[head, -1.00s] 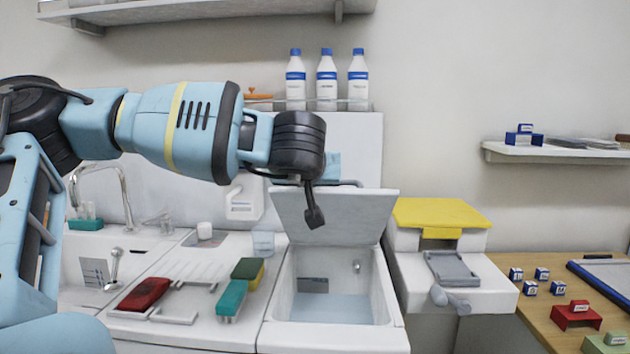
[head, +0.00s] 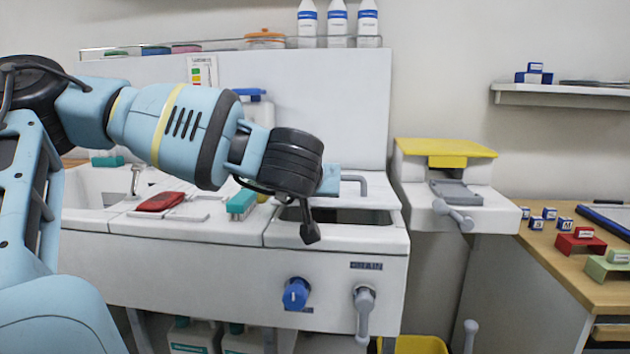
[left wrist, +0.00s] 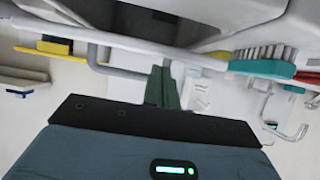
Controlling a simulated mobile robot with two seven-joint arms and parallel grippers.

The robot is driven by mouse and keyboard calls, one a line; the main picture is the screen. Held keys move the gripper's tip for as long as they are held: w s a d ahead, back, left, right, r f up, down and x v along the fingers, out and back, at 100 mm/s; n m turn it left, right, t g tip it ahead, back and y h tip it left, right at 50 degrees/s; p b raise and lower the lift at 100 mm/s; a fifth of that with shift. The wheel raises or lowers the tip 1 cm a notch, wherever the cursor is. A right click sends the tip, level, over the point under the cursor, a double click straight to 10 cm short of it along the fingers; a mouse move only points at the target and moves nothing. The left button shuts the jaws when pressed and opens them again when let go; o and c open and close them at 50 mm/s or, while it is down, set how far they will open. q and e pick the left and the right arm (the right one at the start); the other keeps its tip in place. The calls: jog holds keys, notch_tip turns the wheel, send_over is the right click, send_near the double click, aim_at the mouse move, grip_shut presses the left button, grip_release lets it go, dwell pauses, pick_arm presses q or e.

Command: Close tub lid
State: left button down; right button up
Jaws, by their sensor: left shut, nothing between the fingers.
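The tub (head: 385,240) is a white basin at the right end of the counter. In the head view its lid (head: 365,200) is a pale panel slanting over the rear of the tub, with a dark gap below its front edge. My left gripper (head: 310,236) is shut and empty, pointing down at the left of the tub opening. It overlaps the tub's front rim; whether it touches lid or rim cannot be told. In the left wrist view its shut green fingers (left wrist: 163,88) show. My arm hides the lid's left part. My right gripper is not in view.
A teal brush (head: 241,204) and a red brush (head: 160,202) lie on the counter left of the tub. A blue knob (head: 296,294) and a grey lever (head: 364,310) stick out from the front. A yellow-topped unit (head: 447,150) stands at the right.

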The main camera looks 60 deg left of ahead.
pick_arm(q)
jog(key=shift+f+b, duration=0.35)
jog(key=shift+f, duration=0.45)
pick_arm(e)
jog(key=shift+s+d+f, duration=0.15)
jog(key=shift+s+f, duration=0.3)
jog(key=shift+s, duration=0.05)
pick_arm(q)
jog(key=shift+s+d+f, duration=0.1)
jog(key=shift+d, duration=0.05)
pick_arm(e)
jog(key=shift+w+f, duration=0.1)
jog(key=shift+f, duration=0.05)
